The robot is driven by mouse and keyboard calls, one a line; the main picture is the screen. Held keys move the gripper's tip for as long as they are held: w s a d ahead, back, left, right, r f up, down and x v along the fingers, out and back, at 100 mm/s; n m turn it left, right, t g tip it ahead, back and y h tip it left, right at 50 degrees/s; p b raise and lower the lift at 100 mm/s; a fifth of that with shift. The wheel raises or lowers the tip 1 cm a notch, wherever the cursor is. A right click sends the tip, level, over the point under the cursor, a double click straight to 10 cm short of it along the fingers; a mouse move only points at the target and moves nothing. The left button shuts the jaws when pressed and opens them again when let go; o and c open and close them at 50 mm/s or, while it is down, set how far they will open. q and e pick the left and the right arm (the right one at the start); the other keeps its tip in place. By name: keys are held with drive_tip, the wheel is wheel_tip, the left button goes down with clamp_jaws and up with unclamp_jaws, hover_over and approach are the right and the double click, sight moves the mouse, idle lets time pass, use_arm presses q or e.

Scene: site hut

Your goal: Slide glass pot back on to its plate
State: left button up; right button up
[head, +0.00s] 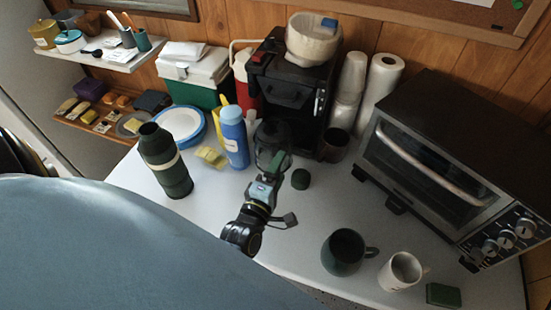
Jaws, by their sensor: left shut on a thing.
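The dark glass pot (267,138) is at the front left of the black coffee maker (290,85). My left gripper (272,166) is shut on the pot, at its near side, and covers its lower near part. The pot looks upright. The coffee maker's plate cannot be made out behind the pot and gripper, so I cannot tell whether the pot touches it. My right gripper is not in view.
A blue bottle (234,138) stands close left of the pot, with a green flask (165,160) farther left. A small green lid (300,179) lies right of my gripper. A mug (344,252) and toaster oven (445,165) stand to the right.

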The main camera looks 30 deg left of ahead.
sight(291, 143)
use_arm(q)
drive_tip(key=w+b, duration=0.1)
drive_tip(key=w, duration=0.1)
drive_tip(key=w+a+b, duration=0.1)
drive_tip(key=w, duration=0.1)
drive_tip(key=w+b, duration=0.1)
drive_tip(key=w, duration=0.2)
drive_tip(key=shift+a, duration=0.35)
drive_tip(key=w, duration=0.3)
drive_tip(key=shift+w+a+b, duration=0.1)
drive_tip(key=shift+a+b, duration=0.25)
drive_tip(key=w, duration=0.1)
drive_tip(key=w+a+b, duration=0.1)
drive_tip(key=w, duration=0.1)
drive_tip(key=shift+w, duration=0.15)
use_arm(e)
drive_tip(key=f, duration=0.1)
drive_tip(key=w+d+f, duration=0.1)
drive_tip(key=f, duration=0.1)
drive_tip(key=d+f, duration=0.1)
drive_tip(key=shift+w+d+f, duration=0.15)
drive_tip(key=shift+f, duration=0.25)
use_arm(q)
drive_tip(key=shift+d+r, duration=0.1)
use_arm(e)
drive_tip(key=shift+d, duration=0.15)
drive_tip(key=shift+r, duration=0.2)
